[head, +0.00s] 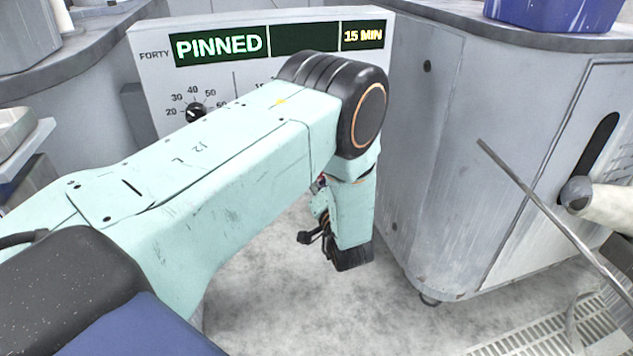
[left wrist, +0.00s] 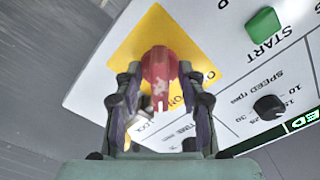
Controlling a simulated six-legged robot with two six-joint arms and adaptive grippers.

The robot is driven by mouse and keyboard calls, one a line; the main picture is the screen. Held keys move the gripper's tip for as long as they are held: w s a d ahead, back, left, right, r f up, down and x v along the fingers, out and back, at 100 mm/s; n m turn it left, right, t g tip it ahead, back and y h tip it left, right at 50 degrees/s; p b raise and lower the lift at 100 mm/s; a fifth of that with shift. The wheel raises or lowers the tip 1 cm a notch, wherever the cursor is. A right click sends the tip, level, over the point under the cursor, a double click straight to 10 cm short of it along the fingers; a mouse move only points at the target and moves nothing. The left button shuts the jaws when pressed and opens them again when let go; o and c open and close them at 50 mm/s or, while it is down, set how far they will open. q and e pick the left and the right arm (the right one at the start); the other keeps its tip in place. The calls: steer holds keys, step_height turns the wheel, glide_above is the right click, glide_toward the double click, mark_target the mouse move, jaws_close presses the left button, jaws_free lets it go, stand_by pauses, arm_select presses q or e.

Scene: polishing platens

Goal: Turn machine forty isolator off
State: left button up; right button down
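The red isolator handle (left wrist: 159,78) stands on a yellow plate (left wrist: 205,45) on the white control panel in the left wrist view. My left gripper (left wrist: 160,85) has its fingers on either side of the handle, with narrow gaps showing, so it looks open around it. In the head view the panel of machine forty (head: 150,75) reads FORTY, PINNED and 15 MIN. My left arm crosses in front of that panel and hides the isolator and the gripper's fingertips.
A green START button (left wrist: 264,32) and a black speed knob (left wrist: 269,107) lie beside the yellow plate. A grey cabinet (head: 440,160) stands right of the panel, with a blue bin (head: 555,12) on top. A thin rod (head: 545,208) slants across the right.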

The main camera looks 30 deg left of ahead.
arm_select(q)
steer(key=shift+w+a, duration=0.15)
steer(key=shift+a, duration=0.1)
jaws_close()
stand_by(0.3)
